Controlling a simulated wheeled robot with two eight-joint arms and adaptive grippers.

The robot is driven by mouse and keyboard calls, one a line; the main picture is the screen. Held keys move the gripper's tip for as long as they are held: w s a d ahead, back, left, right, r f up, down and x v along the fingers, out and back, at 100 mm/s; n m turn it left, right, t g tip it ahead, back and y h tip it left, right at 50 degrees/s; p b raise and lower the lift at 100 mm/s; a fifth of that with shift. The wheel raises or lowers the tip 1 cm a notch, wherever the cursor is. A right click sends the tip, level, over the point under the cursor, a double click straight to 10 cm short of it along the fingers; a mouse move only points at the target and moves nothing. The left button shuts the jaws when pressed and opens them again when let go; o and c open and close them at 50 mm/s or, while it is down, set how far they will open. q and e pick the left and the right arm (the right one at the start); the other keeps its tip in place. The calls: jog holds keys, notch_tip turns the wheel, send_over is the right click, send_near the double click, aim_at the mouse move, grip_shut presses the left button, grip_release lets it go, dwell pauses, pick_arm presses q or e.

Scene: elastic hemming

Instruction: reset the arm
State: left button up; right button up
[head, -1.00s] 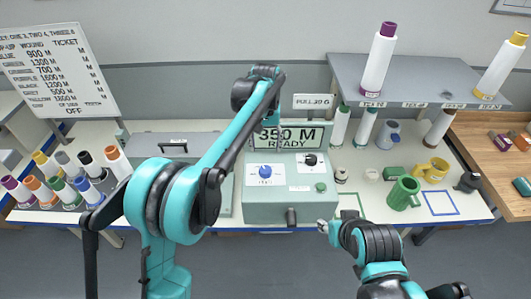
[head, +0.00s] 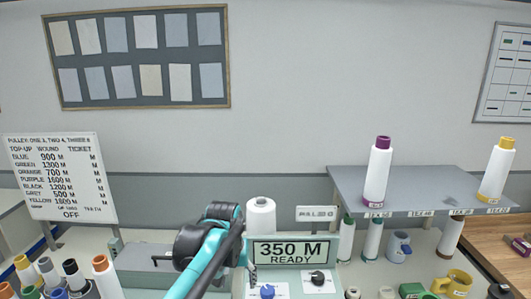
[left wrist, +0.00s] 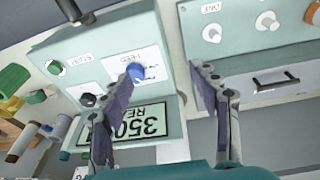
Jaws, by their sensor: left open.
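My left arm comes in from the bottom of the head view, its wrist beside the winding machine. My left gripper (head: 252,274) is over the machine's front, near the blue knob (head: 267,292), and its jaws are small there. In the left wrist view my left gripper (left wrist: 165,88) has its two fingers wide apart with nothing between them. The blue knob (left wrist: 136,71) and the display (left wrist: 135,122) lie beyond the fingers. The display (head: 290,251) reads 350 M READY. My right gripper is out of view.
A white spool (head: 261,216) stands behind the display. A shelf (head: 420,188) at the right holds a purple-capped cone (head: 377,170) and a yellow-capped cone (head: 497,168). Several coloured cones stand at the lower left.

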pick_arm(q)
jog(key=s+a+f+t+b, duration=0.2)
jog(key=s+a+f, duration=0.3)
jog(key=s, duration=0.5)
jog(key=s+a+f+t+b, duration=0.2)
jog(key=s+a+f+b, duration=0.3)
jog(key=s+f, duration=0.4)
jog(key=shift+s+f+t, duration=0.35)
jog(key=shift+f+t, duration=0.05)
jog(key=shift+f, duration=0.15)
jog(key=shift+r, duration=0.1)
dwell(0.8)
